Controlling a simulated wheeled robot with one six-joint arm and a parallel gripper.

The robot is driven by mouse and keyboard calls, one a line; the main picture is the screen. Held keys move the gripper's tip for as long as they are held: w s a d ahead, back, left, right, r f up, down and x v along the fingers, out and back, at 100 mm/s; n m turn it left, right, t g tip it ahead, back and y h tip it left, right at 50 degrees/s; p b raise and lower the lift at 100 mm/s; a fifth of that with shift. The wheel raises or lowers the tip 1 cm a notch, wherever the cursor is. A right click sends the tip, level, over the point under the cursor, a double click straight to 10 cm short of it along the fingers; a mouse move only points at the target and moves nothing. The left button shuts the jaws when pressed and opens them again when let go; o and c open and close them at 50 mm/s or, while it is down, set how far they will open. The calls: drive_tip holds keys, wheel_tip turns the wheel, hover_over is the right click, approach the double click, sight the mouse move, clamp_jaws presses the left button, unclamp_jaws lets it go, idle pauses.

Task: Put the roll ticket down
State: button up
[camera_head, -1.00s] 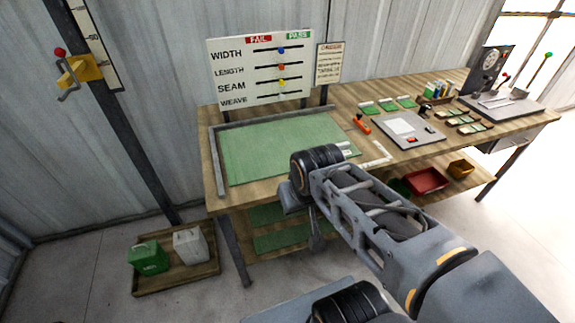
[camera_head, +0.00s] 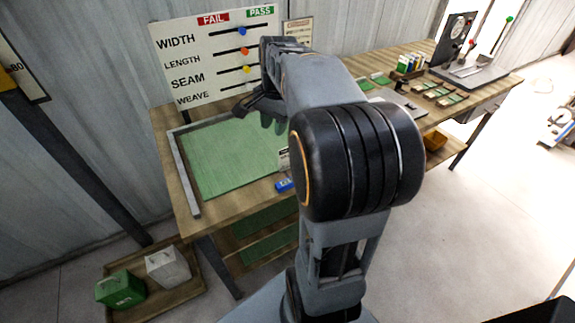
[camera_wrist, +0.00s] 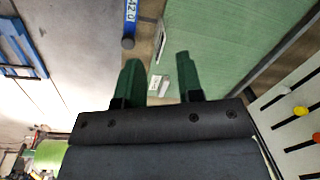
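My gripper (camera_head: 268,118) is over the right part of the green sheet on the bench, below the check board. In the wrist view its two green fingers (camera_wrist: 158,75) stand apart, with nothing clearly held between them. Small white pieces (camera_wrist: 163,87) show in the gap, seemingly on the bench by the sheet's edge. One may be the roll ticket, but they are too small to tell. In the head view a white piece (camera_head: 283,160) shows beside my arm, which hides part of the bench.
The bench holds the green sheet (camera_head: 215,165) and a metal edge rail (camera_head: 183,175). A blue object (camera_head: 284,185) lies at the front edge. The check board (camera_head: 205,60) stands behind. A floor tray (camera_head: 190,285) holds a green and a white container.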

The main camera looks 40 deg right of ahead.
drive_tip(key=w+d+f+m+b, duration=0.1)
drive_tip(key=w+d+f+m, duration=0.1)
drive_tip(key=d+f+m, duration=0.3)
drive_tip(key=shift+g+y, duration=0.3)
drive_tip(key=shift+y, duration=0.1)
drive_tip(key=f, duration=0.2)
drive_tip(key=d+f+b, duration=0.1)
drive_tip(key=f, duration=0.2)
drive_tip(key=shift+s, duration=0.1)
hover_over(287, 170)
drive_tip(key=shift+f, duration=2.9)
clamp_jaws()
